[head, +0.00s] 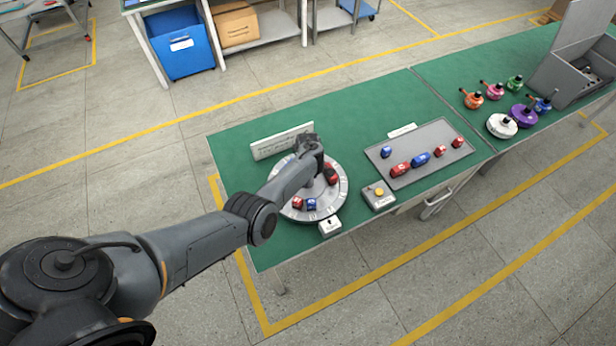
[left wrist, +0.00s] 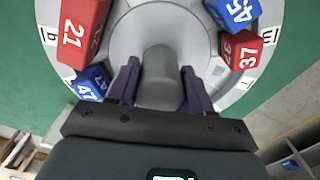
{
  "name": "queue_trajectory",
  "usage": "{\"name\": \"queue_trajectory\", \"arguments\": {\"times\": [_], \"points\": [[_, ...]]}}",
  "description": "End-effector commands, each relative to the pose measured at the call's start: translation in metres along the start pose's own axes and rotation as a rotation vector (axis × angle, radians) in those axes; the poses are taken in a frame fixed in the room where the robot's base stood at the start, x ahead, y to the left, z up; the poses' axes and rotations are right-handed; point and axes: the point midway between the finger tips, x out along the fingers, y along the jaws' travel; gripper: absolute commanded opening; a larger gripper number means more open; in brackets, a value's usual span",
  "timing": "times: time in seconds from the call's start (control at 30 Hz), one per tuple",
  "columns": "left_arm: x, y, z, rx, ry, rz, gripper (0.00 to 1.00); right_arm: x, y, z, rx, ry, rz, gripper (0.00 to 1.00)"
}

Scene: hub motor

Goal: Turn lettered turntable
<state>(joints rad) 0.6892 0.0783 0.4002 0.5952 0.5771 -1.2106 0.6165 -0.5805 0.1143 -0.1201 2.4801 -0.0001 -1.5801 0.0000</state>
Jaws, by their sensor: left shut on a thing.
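The round grey turntable (head: 330,207) lies on the green table, its light rim marked with letters; it also shows in the left wrist view (left wrist: 205,48). Its grey centre knob (left wrist: 160,72) stands between the two fingers of my left gripper (left wrist: 158,82), which is shut on it. On the disc around the knob are a large red block marked 21 (left wrist: 82,30), a blue block marked 47 (left wrist: 91,83), a red block marked 37 (left wrist: 240,50) and a blue block marked 45 (left wrist: 232,12). My left arm hides part of the disc in the head view. My right gripper is not in view.
A small white marker box (head: 330,226) stands at the disc's front edge. A white sign (head: 282,141) stands behind it. To the right are a yellow-button box (head: 379,196) and a grey tray (head: 432,135) with several red and blue blocks. Colourful round parts (head: 502,126) stand farther right.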

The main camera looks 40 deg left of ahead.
Motion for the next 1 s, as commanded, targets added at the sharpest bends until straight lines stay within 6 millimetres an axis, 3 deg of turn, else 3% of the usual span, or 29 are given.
{"name": "queue_trajectory", "arguments": {"times": [0.5,1.0], "points": [[-0.0004,0.0017,0.0004,-0.228,-0.001,0.001,0.00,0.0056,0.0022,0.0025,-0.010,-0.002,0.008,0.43],[-0.0003,0.0014,0.0005,-0.309,-0.001,0.000,0.00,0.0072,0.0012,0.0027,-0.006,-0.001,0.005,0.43]]}}
